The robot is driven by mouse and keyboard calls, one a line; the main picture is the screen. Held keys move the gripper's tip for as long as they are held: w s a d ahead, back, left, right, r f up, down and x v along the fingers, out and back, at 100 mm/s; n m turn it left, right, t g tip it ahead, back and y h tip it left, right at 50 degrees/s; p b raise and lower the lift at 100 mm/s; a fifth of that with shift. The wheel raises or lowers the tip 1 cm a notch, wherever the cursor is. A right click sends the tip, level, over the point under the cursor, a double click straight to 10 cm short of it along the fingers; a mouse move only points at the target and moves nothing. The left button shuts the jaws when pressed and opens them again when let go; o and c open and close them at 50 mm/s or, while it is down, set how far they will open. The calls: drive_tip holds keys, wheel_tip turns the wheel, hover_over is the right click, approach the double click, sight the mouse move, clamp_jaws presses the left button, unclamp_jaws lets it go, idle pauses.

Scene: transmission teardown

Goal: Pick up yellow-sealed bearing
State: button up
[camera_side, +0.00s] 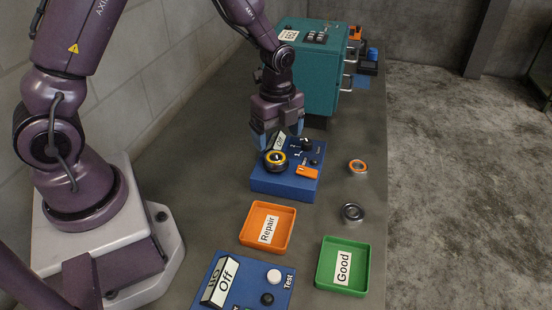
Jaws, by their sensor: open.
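The yellow-sealed bearing (275,160) is a dark ring with a yellow band. It sits on the left part of the top of a blue box (285,183) with a dial and an orange switch. My gripper (272,138) points down at the back left of this box, just behind and above the bearing. Its blue-grey fingers are open, and the bearing appears outside them, nearer the camera. The exact gap between fingers and bearing is hard to judge.
An orange-ringed bearing (358,167) and a plain metal bearing (352,212) lie on the bench at right. An orange Repair tray (246,241), a green Good tray (321,279) and a blue Test box (247,291) stand in front. A teal cabinet (314,80) stands behind my gripper.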

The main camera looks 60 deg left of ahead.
sight(276, 154)
drive_tip(key=shift+s+f, duration=0.15)
drive_tip(key=shift+f, duration=2.8)
drive_tip(key=c, duration=1.1)
drive_tip(key=shift+r, duration=0.1)
drive_tip(key=shift+c, duration=0.2)
drive_tip(key=shift+r, duration=0.2)
drive_tip(key=r, duration=0.3)
drive_tip(key=shift+s+r, duration=0.1)
drive_tip(key=shift+s, duration=0.1)
drive_tip(key=s+d+r, duration=0.1)
drive_tip(key=s+r, duration=0.8)
drive_tip(key=s, duration=0.4)
drive_tip(key=shift+s+d, duration=0.2)
drive_tip(key=shift+s, duration=0.05)
